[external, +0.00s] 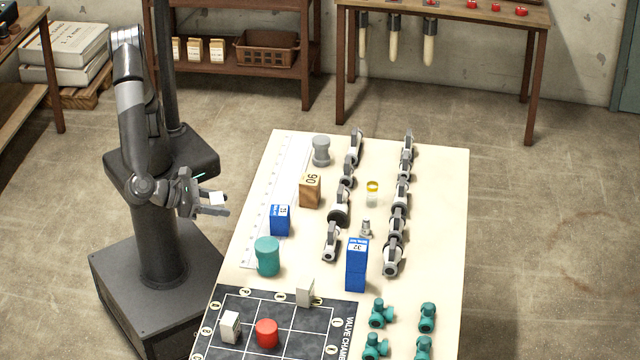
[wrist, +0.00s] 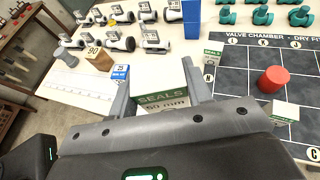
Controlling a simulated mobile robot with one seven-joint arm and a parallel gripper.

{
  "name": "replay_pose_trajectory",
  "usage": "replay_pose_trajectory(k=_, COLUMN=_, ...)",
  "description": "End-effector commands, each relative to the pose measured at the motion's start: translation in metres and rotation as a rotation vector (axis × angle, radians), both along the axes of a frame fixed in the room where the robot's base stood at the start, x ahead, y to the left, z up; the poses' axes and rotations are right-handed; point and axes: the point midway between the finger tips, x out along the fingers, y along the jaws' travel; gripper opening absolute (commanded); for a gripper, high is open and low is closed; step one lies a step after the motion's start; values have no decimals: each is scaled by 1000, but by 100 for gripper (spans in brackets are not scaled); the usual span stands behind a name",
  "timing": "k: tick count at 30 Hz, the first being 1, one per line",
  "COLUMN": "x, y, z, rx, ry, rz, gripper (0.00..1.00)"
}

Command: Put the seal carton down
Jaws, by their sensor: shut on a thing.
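My gripper (external: 217,203) is shut on a white and green seal carton (external: 217,198), held in the air left of the table's long edge. In the wrist view the carton (wrist: 162,101) sits between the two fingers (wrist: 157,78), with "SEALS" and "50 mm" readable on it; its lower part is hidden by the gripper body. Two similar white cartons stand on the dark valve chamber board, one at its upper edge (external: 305,292) and one at its left (external: 230,326).
The cream table (external: 440,185) carries a teal cylinder (external: 267,257), blue boxes (external: 280,219) (external: 356,265), a wooden block (external: 310,190), a grey spool (external: 321,150), rows of valves and teal fittings. A red cylinder (external: 266,333) stands on the gridded board (external: 246,301). A pale ruled strip (external: 280,180) lies along the near left edge.

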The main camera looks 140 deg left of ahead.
Motion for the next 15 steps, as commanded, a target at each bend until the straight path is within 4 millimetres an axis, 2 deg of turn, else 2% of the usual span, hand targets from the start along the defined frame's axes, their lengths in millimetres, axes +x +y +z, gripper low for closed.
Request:
replay_pose_trajectory(k=2, x=-3, y=8, z=1, rx=1, ry=2, rz=16, gripper=22)
replay_pose_trajectory(k=5, x=1, y=23, z=-7, rx=1, ry=5, rz=25, gripper=22)
replay_pose_trajectory(k=15, x=33, y=90, z=-52, rx=1, ry=5, rz=22, gripper=22)
